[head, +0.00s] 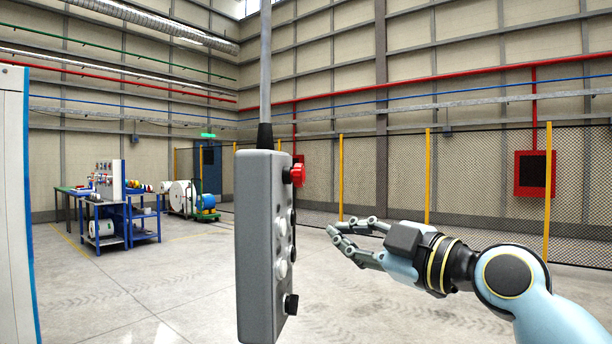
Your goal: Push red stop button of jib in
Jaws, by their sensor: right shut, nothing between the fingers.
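The grey jib control pendant (256,235) hangs upright on its cable in the middle of the head view, seen mostly from its side. The red stop button (295,175) sticks out to the right near its top. Pale round buttons (282,268) and a black knob (290,304) sit lower on the same face. My right gripper (334,234) is shut and empty. It points left, to the right of the pendant and lower than the red button, with a visible gap between them in the picture. My left gripper is not in view.
The pendant's grey cable (265,70) runs up out of view. A white-and-blue panel (14,200) stands at the left edge. A blue workbench (130,215) is far back left. A mesh fence with yellow posts (427,178) runs behind my right arm. The floor around is open.

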